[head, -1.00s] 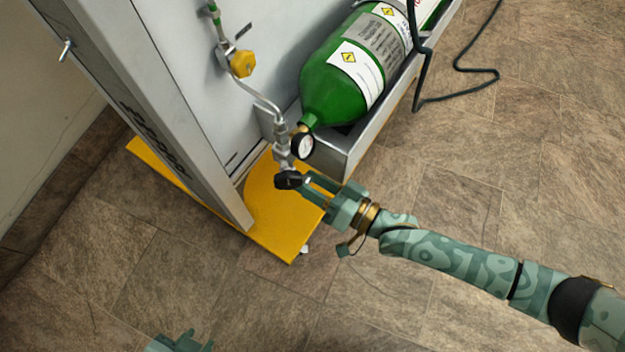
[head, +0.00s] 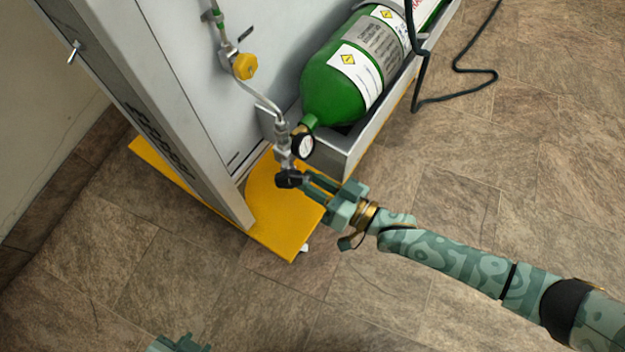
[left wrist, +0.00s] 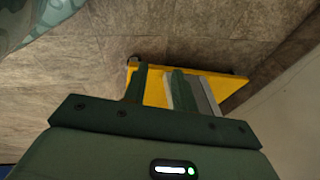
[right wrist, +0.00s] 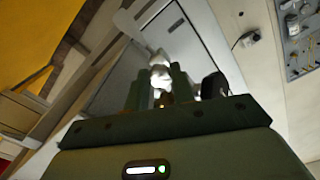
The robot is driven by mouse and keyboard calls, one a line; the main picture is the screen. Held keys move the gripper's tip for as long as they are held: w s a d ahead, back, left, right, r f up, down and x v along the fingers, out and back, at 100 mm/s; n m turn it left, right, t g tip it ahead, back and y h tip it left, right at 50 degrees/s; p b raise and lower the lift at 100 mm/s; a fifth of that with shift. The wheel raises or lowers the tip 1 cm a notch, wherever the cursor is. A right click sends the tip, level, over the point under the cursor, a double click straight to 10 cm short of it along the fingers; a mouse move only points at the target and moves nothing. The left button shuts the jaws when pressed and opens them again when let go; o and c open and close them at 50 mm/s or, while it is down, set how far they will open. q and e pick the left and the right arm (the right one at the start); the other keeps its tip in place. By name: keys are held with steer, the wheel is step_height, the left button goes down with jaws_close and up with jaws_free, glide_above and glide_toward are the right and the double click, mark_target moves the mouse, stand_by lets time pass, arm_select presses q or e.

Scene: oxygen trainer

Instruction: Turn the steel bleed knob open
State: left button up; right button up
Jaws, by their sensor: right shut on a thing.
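My right gripper (head: 307,184) reaches in from the right to the lower end of the valve assembly (head: 283,150). It is shut on a small bright steel part, which I take for the steel bleed knob (right wrist: 160,74); the fingers mostly hide it in the head view. A black knob (head: 288,179) sits just left of the fingertips, and a dark rounded part also shows right of the fingers in the right wrist view (right wrist: 213,86). My left gripper (head: 180,342) is at the bottom edge, partly cut off. Its fingers stand apart and empty in the left wrist view (left wrist: 160,75).
A pressure gauge (head: 302,145) is beside the valve. A green cylinder (head: 333,88) lies in a grey tray (head: 352,158). A yellow knob (head: 245,66) is on the panel above. A yellow base plate (head: 290,235) lies below. The tiled floor around is clear; a black cable (head: 455,98) lies behind.

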arm_select(q)
steer(key=s+a+f+g+y+p, duration=0.1)
steer(key=s+a+f+g+p, duration=0.1)
steer(key=s+a, duration=0.2)
steer(key=shift+t+h, duration=0.4)
steer(key=shift+t, duration=0.5)
steer(key=w+d, duration=0.1)
steer(key=w+d+r+b, duration=0.1)
steer(key=w+d, duration=0.1)
steer(key=shift+w+d+r+b, duration=0.15)
steer(key=shift+w+r+b, duration=0.1)
steer(key=shift+b, duration=0.15)
arm_select(e)
steer(key=n, duration=2.6)
steer(key=shift+f, duration=0.2)
arm_select(q)
steer(key=shift+w+r, duration=0.1)
arm_select(e)
steer(key=shift+n, duration=0.3)
